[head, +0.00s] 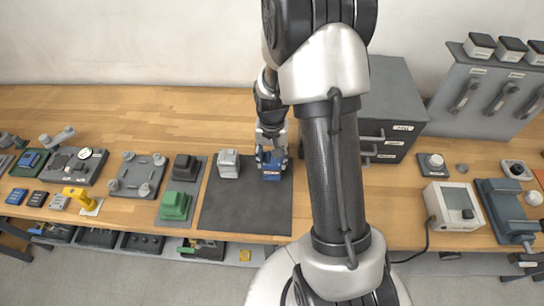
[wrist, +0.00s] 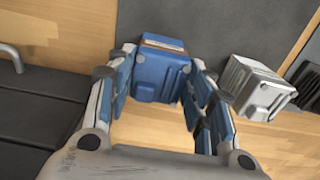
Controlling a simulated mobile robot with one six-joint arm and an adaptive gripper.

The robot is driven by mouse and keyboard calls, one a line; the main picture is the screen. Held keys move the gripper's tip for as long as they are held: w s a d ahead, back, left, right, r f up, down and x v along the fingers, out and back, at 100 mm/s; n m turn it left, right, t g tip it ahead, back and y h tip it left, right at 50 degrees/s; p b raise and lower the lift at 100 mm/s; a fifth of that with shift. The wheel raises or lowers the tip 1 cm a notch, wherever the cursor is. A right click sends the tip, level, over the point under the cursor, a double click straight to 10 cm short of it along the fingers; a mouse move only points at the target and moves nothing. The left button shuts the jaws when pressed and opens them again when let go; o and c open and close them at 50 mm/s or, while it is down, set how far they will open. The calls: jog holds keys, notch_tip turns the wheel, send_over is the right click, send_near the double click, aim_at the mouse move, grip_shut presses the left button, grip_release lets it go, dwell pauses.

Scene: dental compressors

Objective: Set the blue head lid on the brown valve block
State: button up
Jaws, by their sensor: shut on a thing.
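The blue head lid (head: 271,168) is between the fingers of my gripper (head: 272,155), at the right part of the dark mat. In the wrist view the lid (wrist: 158,78) sits between the two fingertips of my gripper (wrist: 157,72), which are shut on its sides. A brown strip, seemingly the brown valve block (wrist: 163,41), shows along the lid's far edge. Most of the block is hidden by the lid, so I cannot tell whether the two touch or are fully aligned.
A light grey finned block (head: 228,164) stands on the mat (head: 240,212) just left of my gripper. Green (head: 175,206) and black (head: 186,167) blocks stand on a grey pad further left. A grey drawer cabinet (head: 393,105) is at the right. The mat's front is clear.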

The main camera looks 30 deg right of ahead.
jog(key=o, duration=1.2)
jog(key=shift+o, duration=0.3)
jog(key=o, duration=0.4)
jog(key=shift+c, duration=0.2)
jog(key=shift+r, duration=0.15)
jog(key=shift+r+p, duration=2.6)
jog(key=shift+r, duration=0.75)
